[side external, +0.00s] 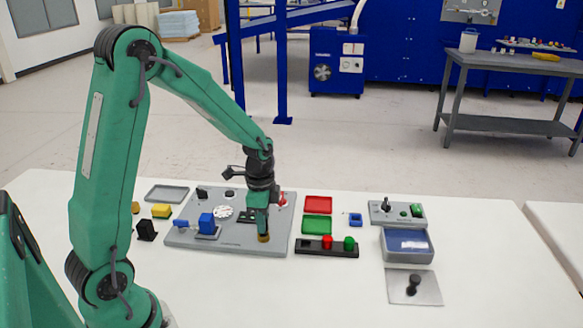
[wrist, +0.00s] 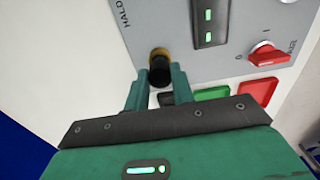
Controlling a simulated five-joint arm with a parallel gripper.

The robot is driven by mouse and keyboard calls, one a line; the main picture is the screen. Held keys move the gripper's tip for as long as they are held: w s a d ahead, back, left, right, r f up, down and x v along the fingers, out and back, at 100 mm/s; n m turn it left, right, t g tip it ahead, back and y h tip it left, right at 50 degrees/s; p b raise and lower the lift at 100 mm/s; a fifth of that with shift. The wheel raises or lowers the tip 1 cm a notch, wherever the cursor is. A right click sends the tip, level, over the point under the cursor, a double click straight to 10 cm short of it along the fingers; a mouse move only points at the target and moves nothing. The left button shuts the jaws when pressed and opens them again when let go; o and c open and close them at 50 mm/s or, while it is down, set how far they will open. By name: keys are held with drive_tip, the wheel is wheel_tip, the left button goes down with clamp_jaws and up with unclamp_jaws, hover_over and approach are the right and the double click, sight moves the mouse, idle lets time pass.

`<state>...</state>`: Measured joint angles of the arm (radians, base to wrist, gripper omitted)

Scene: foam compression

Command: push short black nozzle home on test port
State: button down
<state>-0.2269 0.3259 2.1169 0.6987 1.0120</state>
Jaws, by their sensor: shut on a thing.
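My gripper (side external: 262,226) reaches down to the front right part of the grey panel (side external: 190,239). In the wrist view its two green fingers (wrist: 163,84) are shut on the short black nozzle (wrist: 160,74). The brass test port (wrist: 159,52) shows just beyond the nozzle, and the two look lined up. The brass port also shows just below the fingertips in the side view (side external: 263,238). The nozzle is hidden by the fingers in the side view. I cannot tell how deep the nozzle sits on the port.
The panel carries a red switch (wrist: 268,54), a dark display (wrist: 210,20) and a blue block (side external: 207,222). Right of it lie a black rack (side external: 311,246) with red and green pieces, red (side external: 318,204) and green (side external: 317,224) trays, and a blue bin (side external: 407,258).

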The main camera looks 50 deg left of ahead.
drive_tip(key=shift+f, duration=0.75)
idle(0.3)
drive_tip(key=c, duration=1.1)
unclamp_jaws()
drive_tip(key=shift+r, duration=0.15)
drive_tip(key=shift+r, duration=3.75)
